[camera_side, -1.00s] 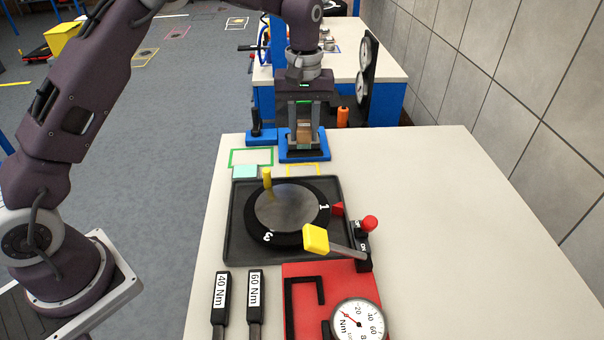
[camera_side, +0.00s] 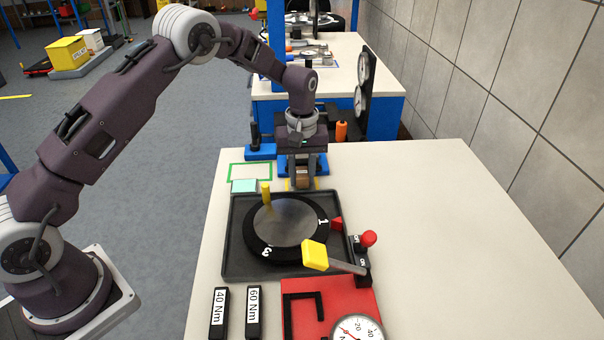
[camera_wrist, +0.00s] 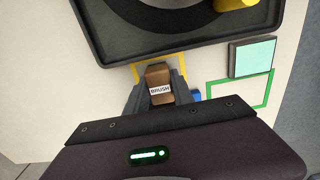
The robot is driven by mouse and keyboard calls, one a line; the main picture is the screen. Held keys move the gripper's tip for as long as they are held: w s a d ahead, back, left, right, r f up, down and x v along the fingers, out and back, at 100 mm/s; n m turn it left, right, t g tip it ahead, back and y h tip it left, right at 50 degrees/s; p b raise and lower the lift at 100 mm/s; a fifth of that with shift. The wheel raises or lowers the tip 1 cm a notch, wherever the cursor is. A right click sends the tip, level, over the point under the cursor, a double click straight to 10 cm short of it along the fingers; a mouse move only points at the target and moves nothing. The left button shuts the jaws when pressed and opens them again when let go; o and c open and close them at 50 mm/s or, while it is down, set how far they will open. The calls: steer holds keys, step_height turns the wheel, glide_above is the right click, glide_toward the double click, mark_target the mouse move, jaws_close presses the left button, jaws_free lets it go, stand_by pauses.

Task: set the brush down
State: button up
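The brush (camera_side: 303,177) is a brown block between the fingers of my gripper (camera_side: 303,183). In the wrist view the brush (camera_wrist: 159,82) shows a white "BRUSH" label, with a finger of my gripper (camera_wrist: 159,93) pressed close on each side. The brush is over the yellow outlined rectangle (camera_side: 289,186) on the table, just behind the black tray. The yellow outline (camera_wrist: 181,61) shows around the brush in the wrist view. The brush's lower end is low, near the table top; I cannot tell whether it touches.
The black tray (camera_side: 228,262) with a round numbered disc (camera_side: 285,222) lies in front. A pale teal block (camera_side: 244,186) and a green outline (camera_side: 250,164) are to the left. A blue holder (camera_side: 318,165) is behind my gripper. The table's right side is clear.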

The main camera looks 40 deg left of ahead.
steer(key=o, duration=0.4)
steer(key=shift+r, duration=0.1)
step_height(320, 180, up, 12)
step_height(320, 180, up, 8)
steer(key=m+t, duration=0.1)
glide_above(302, 172)
steer(key=s, duration=0.5)
steer(key=s+r+m+t, duration=0.25)
steer(key=s+r, duration=0.45)
steer(key=s, duration=0.4)
steer(key=s+f+m+t, duration=0.1)
steer(key=s+m, duration=0.1)
steer(key=s, duration=0.7)
steer(key=s+d+f+m+t, duration=0.1)
steer(key=s+f+m, duration=0.1)
steer(key=s, duration=0.8)
steer(key=shift+s+d+f+m, duration=0.15)
steer(key=shift+s+d+m, duration=0.15)
steer(key=shift+m, duration=0.45)
